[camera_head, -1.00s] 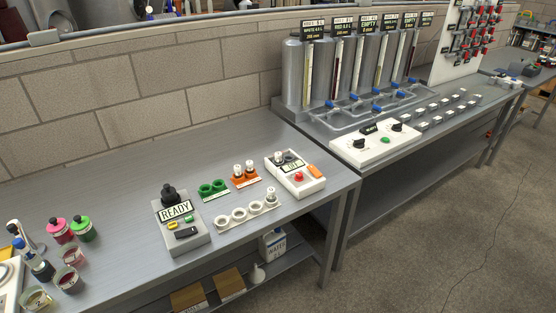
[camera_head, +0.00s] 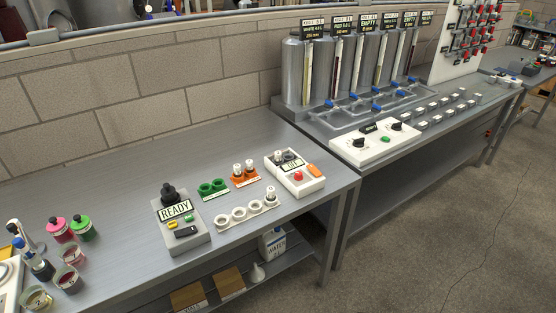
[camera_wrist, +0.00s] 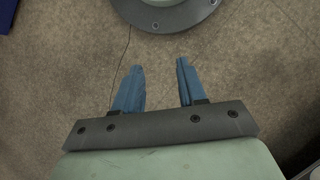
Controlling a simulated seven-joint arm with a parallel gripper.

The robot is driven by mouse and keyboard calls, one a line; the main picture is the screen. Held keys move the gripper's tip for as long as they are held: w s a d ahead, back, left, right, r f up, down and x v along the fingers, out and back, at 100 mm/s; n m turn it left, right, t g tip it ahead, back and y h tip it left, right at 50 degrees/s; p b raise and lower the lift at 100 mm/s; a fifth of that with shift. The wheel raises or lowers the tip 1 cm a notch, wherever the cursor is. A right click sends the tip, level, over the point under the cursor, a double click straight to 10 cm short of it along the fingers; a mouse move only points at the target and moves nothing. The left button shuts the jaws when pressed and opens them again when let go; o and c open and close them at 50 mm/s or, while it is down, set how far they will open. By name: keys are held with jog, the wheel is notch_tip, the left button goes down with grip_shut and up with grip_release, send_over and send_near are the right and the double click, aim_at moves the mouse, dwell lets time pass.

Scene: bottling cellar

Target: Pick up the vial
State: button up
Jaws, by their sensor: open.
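Several small white-capped vials stand on the bench in the head view. Two are side by side in the orange rack (camera_head: 246,183), one of them this vial (camera_head: 238,169). Another vial (camera_head: 270,193) stands in the right end of the white rack (camera_head: 229,224). A dark-topped vial (camera_head: 280,157) seems to sit in the white device with a red button (camera_head: 312,186). I cannot tell which vial is meant. My gripper (camera_wrist: 160,66) shows only in the wrist view. Its blue fingers are apart and empty, above bare floor, with no vial in that view.
A grey READY device (camera_head: 188,238) and an empty green rack (camera_head: 212,190) stand near the racks. Pink (camera_head: 60,230) and green (camera_head: 82,228) bottles and small jars crowd the bench's left end. Metal tanks (camera_head: 292,75) stand behind on the right bench. The left bench's back is clear.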

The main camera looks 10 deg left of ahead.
jog(key=w+d+r+t+h, duration=0.15)
jog(key=w+r, duration=0.25)
jog(key=w, duration=0.8)
jog(key=w+d+r+t, duration=0.2)
jog(key=w+r+t, duration=0.1)
jog(key=w, duration=0.8)
jog(key=w+d+r+t+h, duration=0.15)
jog(key=w+r, duration=0.25)
jog(key=w, duration=0.8)
jog(key=w+r+t, duration=0.5)
jog(key=w+r, duration=2.2)
jog(key=r, duration=0.1)
notch_tip(320, 180, up, 20)
jog(key=r+m+g+y, duration=0.1)
jog(key=g+y, duration=0.3)
send_over(278, 152)
jog(key=s, duration=0.3)
jog(key=w+f, duration=0.1)
jog(key=f, duration=0.8)
jog(key=w+f, duration=0.1)
jog(key=f, duration=0.3)
jog(key=shift+w+f, duration=0.15)
jog(key=shift+w, duration=0.2)
grip_shut()
